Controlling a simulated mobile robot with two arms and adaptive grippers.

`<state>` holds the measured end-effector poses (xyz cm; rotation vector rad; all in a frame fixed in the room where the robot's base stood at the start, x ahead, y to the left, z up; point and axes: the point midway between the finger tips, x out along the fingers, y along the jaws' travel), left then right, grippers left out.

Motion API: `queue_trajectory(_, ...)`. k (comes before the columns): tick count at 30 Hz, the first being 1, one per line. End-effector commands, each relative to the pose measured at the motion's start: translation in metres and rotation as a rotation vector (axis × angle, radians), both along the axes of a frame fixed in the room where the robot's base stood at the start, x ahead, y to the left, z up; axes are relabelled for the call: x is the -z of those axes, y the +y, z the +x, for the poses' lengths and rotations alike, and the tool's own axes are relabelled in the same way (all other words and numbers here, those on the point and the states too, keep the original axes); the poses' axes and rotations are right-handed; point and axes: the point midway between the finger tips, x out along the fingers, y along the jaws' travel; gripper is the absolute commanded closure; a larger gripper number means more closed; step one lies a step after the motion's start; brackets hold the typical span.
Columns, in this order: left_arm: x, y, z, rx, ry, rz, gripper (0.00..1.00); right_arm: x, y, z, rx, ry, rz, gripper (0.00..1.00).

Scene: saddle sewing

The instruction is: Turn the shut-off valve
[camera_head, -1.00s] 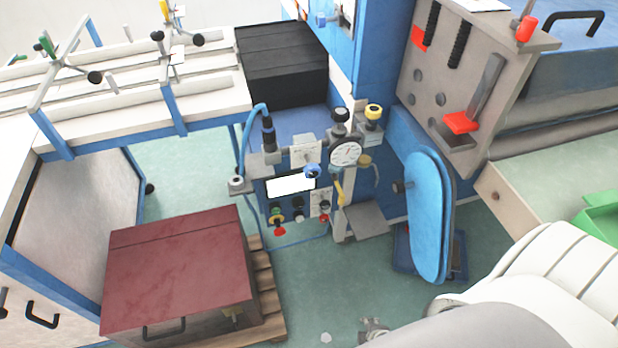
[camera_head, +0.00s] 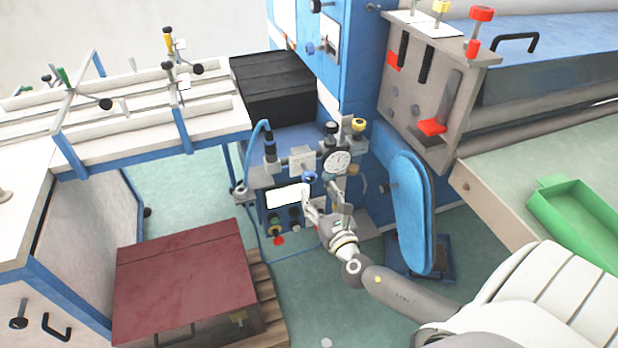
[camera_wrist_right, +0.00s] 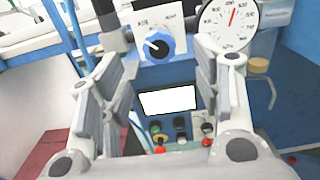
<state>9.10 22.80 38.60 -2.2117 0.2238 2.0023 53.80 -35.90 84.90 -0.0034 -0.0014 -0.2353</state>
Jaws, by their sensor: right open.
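A blue knob (camera_head: 309,176) sits on the small control unit below a white plate. In the right wrist view, the blue knob (camera_wrist_right: 160,46) with a white pointer mark is ahead, between and beyond my fingers. I cannot tell for sure which fitting is the shut-off valve. A round white dial gauge (camera_head: 337,160) is just right of the knob; it also shows in the wrist view (camera_wrist_right: 229,22). My right gripper (camera_head: 323,194) is open and empty in front of the panel, slightly below the knob, hiding part of it. My left gripper is not in view.
The panel has a white screen (camera_head: 287,195), with red and dark buttons below. Black (camera_head: 330,128) and yellow (camera_head: 359,125) knobs stand above.

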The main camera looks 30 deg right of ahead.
Motion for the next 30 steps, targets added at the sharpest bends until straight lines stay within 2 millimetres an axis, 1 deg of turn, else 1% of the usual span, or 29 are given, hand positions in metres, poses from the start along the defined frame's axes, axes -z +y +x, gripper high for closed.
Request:
queue_trajectory(1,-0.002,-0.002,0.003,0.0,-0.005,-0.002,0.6,-0.002,-0.002,0.011,0.002,-0.002,0.001,0.42)
queue_trajectory(6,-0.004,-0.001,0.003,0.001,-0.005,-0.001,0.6,0.0,-0.009,0.041,0.001,-0.001,0.003,0.42)
queue_trajectory(9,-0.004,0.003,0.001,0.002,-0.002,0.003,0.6,-0.001,-0.013,0.056,0.001,-0.001,0.003,0.42)
queue_trajectory(12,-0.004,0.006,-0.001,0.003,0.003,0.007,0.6,0.0,-0.016,0.067,0.001,0.0,0.004,0.42)
queue_trajectory(18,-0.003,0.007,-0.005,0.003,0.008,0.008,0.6,0.001,-0.018,0.077,0.001,0.001,0.003,0.42)
queue_trajectory(26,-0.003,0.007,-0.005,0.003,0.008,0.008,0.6,0.001,-0.018,0.077,0.0,0.002,0.005,0.42)
queue_trajectory(30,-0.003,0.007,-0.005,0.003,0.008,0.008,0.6,0.001,-0.018,0.077,0.0,0.002,0.005,0.59)
